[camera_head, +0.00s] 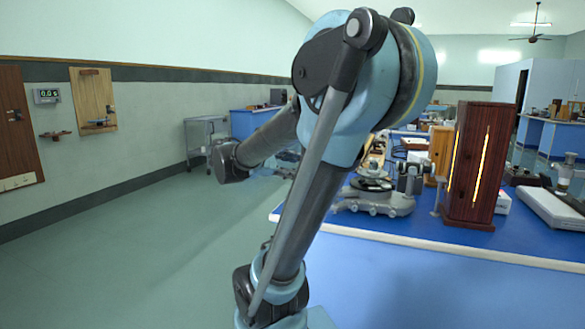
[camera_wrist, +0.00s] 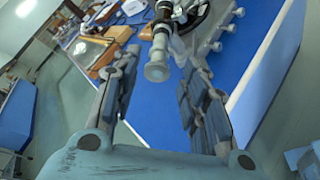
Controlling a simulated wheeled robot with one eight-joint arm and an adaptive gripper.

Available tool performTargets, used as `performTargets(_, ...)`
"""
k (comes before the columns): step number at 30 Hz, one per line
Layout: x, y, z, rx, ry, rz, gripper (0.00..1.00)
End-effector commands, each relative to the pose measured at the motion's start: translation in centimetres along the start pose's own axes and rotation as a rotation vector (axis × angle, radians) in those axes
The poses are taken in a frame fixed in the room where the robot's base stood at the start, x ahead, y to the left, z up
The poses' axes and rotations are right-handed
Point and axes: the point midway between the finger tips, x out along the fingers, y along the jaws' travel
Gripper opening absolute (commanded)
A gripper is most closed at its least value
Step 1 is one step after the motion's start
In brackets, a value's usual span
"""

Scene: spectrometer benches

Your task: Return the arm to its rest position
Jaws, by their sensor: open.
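My arm fills the middle of the head view, bent with its elbow high. My gripper (camera_wrist: 164,60) shows in the wrist view with its two fingers spread apart and nothing between the pads. A grey spectrometer (camera_head: 378,198) stands on the blue bench (camera_head: 400,262). In the wrist view, the spectrometer's tube (camera_wrist: 158,66) appears beyond and between the fingers; I see no contact.
A dark wooden lamp box (camera_head: 479,165) with glowing slits stands right of the spectrometer. A white flat device (camera_head: 553,208) lies further right. A grey trolley (camera_head: 205,138) stands by the left wall. The left floor is clear.

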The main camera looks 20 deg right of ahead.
Motion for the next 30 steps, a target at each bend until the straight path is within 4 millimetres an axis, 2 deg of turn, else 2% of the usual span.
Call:
performTargets(13,0.0,-0.1,0.0,0.001,0.000,-0.001,0.41)
performTargets(17,0.1,-1.4,-0.3,0.029,0.031,-0.035,0.41)
performTargets(20,0.2,-4.1,-1.3,0.095,0.097,-0.110,0.41)
performTargets(23,-0.2,-8.2,-2.8,0.195,0.189,-0.227,0.41)
performTargets(26,-1.2,-12.3,-4.5,0.309,0.278,-0.362,0.41)
performTargets(30,-3.5,-17.5,-6.9,0.469,0.382,-0.565,0.41)
